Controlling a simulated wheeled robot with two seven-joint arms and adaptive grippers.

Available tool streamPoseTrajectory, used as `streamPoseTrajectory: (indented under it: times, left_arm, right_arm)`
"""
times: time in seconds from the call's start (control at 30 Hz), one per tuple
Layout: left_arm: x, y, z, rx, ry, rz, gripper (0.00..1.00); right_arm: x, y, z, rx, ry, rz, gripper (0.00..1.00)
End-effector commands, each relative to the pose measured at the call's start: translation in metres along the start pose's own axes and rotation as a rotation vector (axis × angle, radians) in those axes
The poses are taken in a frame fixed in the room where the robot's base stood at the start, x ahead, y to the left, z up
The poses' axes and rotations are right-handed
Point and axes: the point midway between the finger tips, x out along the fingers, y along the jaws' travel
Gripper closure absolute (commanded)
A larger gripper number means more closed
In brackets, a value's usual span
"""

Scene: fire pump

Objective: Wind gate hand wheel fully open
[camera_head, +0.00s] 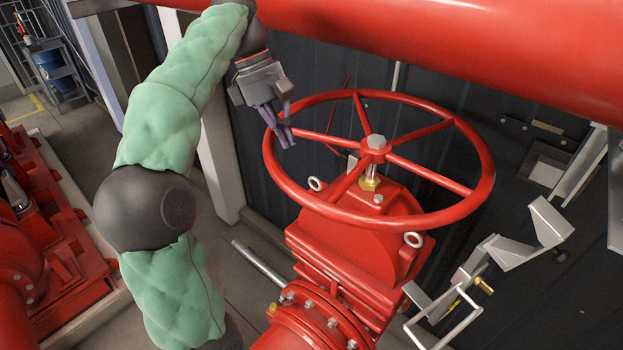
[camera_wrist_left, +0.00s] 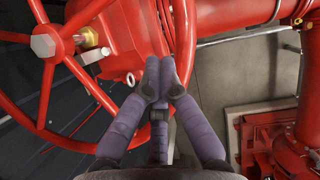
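The red gate hand wheel (camera_head: 481,150) sits on a red valve body (camera_head: 350,235), with a grey hub nut (camera_head: 375,143) at its centre. In the left wrist view the wheel's hub (camera_wrist_left: 45,40) is at upper left, and the rim runs behind my fingers. My left gripper (camera_head: 288,142) is at the wheel's left rim, its purple-grey fingers beside a spoke. In the left wrist view its fingertips (camera_wrist_left: 160,78) are drawn together with nothing visible between them. Contact with the rim cannot be told. My right gripper is not in view.
A thick red pipe (camera_head: 440,40) crosses above the wheel. A dark panelled wall (camera_head: 320,85) stands behind it. Grey metal brackets (camera_head: 520,240) are at the right. Red machinery (camera_head: 60,260) stands on the left, with open floor (camera_head: 235,285) between.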

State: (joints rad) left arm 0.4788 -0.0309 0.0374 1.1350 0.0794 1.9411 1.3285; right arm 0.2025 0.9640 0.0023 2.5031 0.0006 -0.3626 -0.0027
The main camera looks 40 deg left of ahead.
Motion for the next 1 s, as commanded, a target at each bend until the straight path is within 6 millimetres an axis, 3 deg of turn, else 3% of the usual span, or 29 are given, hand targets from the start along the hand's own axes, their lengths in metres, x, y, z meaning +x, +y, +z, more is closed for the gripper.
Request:
streamPoseTrajectory:
  times: [0.53,0.73,1.0]
  left_arm:
    - [0.095,-0.001,0.001,-0.001,0.001,-0.003,1.0]
    - [0.102,0.0,0.027,0.003,0.001,-0.001,1.0]
    - [0.108,0.0,0.038,-0.001,0.001,0.0,1.0]
  right_arm:
    - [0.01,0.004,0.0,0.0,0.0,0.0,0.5]
    - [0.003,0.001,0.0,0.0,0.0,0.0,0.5]
    - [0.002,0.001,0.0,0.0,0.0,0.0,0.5]
